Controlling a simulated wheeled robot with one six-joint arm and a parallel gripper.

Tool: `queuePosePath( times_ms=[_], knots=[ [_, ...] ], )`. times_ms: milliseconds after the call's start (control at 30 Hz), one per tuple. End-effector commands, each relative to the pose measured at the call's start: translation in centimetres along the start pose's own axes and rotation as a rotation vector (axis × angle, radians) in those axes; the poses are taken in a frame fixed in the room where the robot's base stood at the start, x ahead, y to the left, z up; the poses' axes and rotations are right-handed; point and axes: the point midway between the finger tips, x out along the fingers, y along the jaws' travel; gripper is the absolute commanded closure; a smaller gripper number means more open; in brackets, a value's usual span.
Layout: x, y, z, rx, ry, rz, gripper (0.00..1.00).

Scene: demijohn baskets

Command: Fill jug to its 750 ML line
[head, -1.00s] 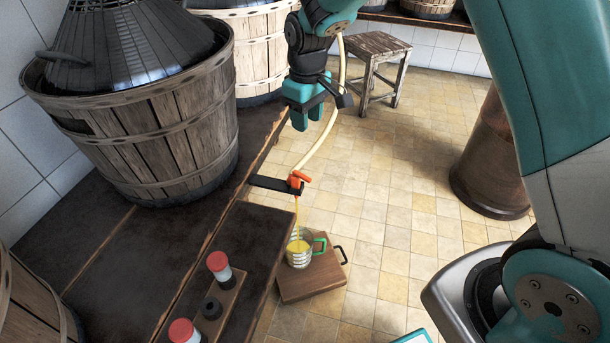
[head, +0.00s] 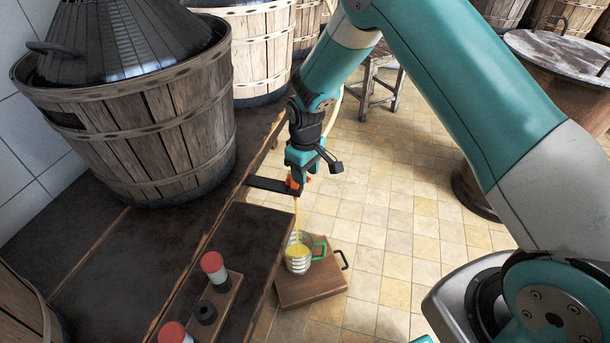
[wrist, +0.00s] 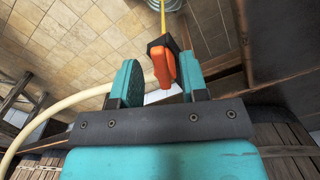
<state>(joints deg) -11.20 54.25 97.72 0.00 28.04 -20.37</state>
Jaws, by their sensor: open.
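The jug (head: 298,264) is clear with white lines and a green handle, and stands on a wooden board on the floor. Yellow liquid runs in a thin stream from the orange tap into it, and yellow shows inside; the exact level against its lines is too small to read. The orange tap (wrist: 161,65) sits in a black holder at the end of the hose. My gripper (head: 297,172) is at the tap. In the wrist view my gripper (wrist: 160,82) is open, with the tap's orange lever between its fingers. The jug's rim shows at the top there (wrist: 166,4).
The black bracket (head: 266,185) reaches out from the dark bench (head: 120,235). A rack with red-capped tubes (head: 213,264) stands on the bench. A basketed demijohn (head: 140,130) is at left, a stool (head: 380,80) behind.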

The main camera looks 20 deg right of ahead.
Motion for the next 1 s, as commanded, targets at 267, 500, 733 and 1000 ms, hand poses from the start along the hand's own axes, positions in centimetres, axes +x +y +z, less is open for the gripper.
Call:
queuePosePath(
  times_ms=[267, 500, 733, 1000],
  knots=[
    [0.63, 0.01, -0.01, 0.0, 0.001, 0.0, 0.6],
    [0.62, 0.01, 0.0, 0.0, 0.0, 0.0, 0.89],
    [0.59, 0.0, 0.0, 0.002, 0.0, 0.0, 1.0],
    [0.48, -0.27, 0.0, 0.067, 0.0, 0.0, 1.0]
  ],
)
